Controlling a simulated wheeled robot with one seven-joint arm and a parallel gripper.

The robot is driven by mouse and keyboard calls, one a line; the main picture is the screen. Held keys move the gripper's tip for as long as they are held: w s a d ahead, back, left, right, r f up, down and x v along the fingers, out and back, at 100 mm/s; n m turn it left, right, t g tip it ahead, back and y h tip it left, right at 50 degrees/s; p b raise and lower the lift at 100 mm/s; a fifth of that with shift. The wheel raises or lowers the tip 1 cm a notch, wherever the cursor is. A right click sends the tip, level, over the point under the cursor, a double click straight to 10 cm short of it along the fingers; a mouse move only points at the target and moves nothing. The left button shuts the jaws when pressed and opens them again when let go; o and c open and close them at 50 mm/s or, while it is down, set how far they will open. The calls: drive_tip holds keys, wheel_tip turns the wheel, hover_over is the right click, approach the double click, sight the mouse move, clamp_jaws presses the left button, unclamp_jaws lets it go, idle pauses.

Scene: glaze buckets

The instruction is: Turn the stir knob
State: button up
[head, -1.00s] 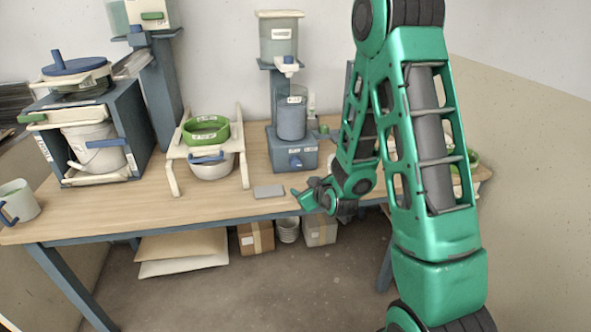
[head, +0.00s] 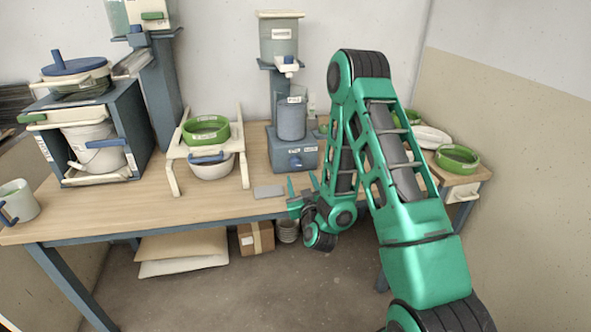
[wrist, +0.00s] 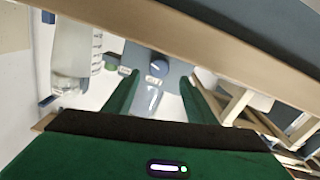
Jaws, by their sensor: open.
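The stir knob, a dark blue knob (head: 295,162), sits on the front of the blue-grey mixer base (head: 278,154). A grey-blue bucket (head: 291,120) with a label stands on this base. My gripper (head: 303,180) is open and empty at the table's front edge, just below and in front of the base, with its fingers pointing toward it. In the wrist view the knob (wrist: 158,66) appears between and beyond my two green fingers (wrist: 159,95), apart from them. No finger touches the knob.
A flat grey pad (head: 268,192) lies left of my gripper on the table (head: 110,211). A cream rack (head: 172,172) with a green-rimmed bowl (head: 206,130) stands to the left. A green bowl (head: 457,158) is at the right. The front strip of table is mostly clear.

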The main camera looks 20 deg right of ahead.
sight(296, 166)
drive_tip(key=x, duration=0.8)
drive_tip(key=shift+w, duration=0.1)
drive_tip(key=shift+c, duration=0.4)
drive_tip(key=c, duration=1)
